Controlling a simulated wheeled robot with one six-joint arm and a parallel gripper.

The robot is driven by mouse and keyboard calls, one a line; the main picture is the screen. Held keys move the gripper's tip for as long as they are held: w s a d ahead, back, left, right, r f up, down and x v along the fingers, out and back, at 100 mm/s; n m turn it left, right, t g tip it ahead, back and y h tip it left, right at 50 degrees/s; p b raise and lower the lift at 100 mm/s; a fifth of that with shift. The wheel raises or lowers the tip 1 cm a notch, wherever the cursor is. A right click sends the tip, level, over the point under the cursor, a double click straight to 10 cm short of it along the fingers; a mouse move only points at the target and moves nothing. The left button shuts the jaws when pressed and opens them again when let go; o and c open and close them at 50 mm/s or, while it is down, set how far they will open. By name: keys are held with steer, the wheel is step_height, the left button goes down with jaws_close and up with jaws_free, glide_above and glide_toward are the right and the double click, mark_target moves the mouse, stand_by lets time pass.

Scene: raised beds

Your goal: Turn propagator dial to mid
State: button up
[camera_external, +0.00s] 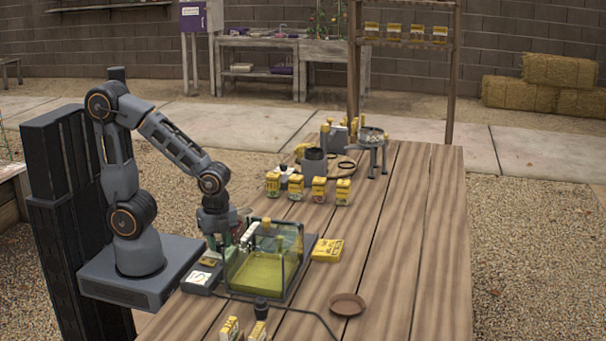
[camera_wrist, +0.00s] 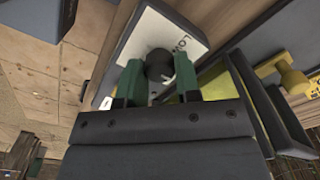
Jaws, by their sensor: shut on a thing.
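The propagator (camera_external: 262,275) has a clear yellowish cover and a yellow tray, and stands on the wooden table. Its grey control box (camera_external: 203,281) with a white label sits at its left, by the table edge. In the wrist view the dark round dial (camera_wrist: 159,64) stands on the white label plate (camera_wrist: 150,34), where part of the word "LOW" shows. My gripper (camera_wrist: 158,82) is shut on the dial, one green finger on each side. In the external view my gripper (camera_external: 222,248) points down beside the propagator; the dial is hidden there. The dial's exact setting cannot be read.
A yellow box (camera_external: 327,249) lies right of the propagator, and a brown saucer (camera_external: 347,304) lies in front. Several yellow packets (camera_external: 319,189) stand in a row behind. A dark cable (camera_external: 312,314) runs across the front. The table's right side is clear.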

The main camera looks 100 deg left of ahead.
mark_target(221, 245)
steer(key=o, duration=0.9)
steer(key=shift+r, duration=0.1)
step_height(221, 245, up, 14)
steer(key=shift+f+p, duration=0.15)
steer(key=shift+p, duration=1)
steer(key=n+t+p, duration=0.1)
steer(key=n, duration=0.2)
steer(key=d+r+n+t+p, duration=0.1)
steer(key=n+p, duration=0.1)
steer(key=n, duration=0.1)
steer(key=d+r+n+t+p, duration=0.1)
steer(key=n+p, duration=0.1)
steer(key=n, duration=0.1)
steer(key=shift+s+d+t, duration=0.15)
steer(key=shift+d+t, duration=0.05)
steer(key=shift+t, duration=0.1)
